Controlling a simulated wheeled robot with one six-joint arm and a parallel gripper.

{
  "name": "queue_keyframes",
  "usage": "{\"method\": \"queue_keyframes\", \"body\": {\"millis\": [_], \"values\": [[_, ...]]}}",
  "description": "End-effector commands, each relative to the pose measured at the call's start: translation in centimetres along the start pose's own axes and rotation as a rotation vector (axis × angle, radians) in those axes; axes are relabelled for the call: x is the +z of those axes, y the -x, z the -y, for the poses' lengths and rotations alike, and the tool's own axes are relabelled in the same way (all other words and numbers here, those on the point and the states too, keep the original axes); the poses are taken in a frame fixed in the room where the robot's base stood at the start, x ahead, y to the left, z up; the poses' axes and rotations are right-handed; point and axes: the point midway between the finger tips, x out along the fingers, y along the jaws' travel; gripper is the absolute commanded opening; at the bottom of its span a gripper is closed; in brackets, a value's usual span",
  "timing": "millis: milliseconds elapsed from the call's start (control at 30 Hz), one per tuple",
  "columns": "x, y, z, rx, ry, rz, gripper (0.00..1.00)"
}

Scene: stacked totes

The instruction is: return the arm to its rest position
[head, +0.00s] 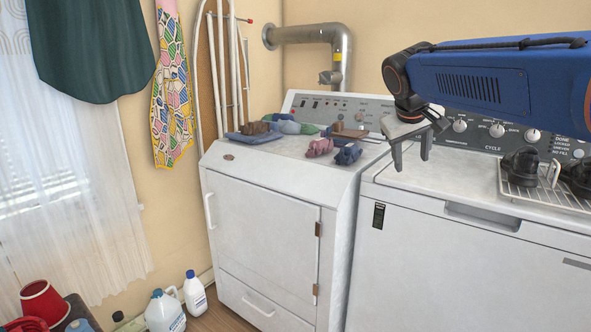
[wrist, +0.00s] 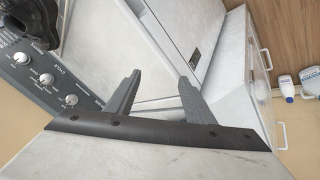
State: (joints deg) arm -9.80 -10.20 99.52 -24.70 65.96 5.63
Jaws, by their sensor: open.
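My arm (head: 500,75), with its blue link, reaches in from the right over the washer (head: 450,175). My gripper (head: 411,162) hangs at the arm's left end, above the washer's left back part, near the gap to the dryer. Its two grey fingers are apart with nothing between them. In the wrist view, the open fingers (wrist: 160,78) stand over the white machine tops, and the space between them is empty.
The dryer (head: 265,215) on the left bears several cloth bundles, one pink (head: 319,147) and one dark blue (head: 348,154). A wire rack (head: 545,195) with dark items sits on the washer's right. Bottles (head: 165,311) stand on the floor. A metal duct (head: 340,45) rises behind.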

Motion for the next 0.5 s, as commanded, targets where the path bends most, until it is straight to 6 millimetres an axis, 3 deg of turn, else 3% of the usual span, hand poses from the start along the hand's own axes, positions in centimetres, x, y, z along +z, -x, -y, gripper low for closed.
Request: {"method": "queue_keyframes", "body": {"millis": [33,500], "values": [[2.3,0.1,0.1,-0.017,-0.009,0.005,0.48],[21.6,-1.4,4.6,-0.182,-0.102,0.046,0.48]]}}
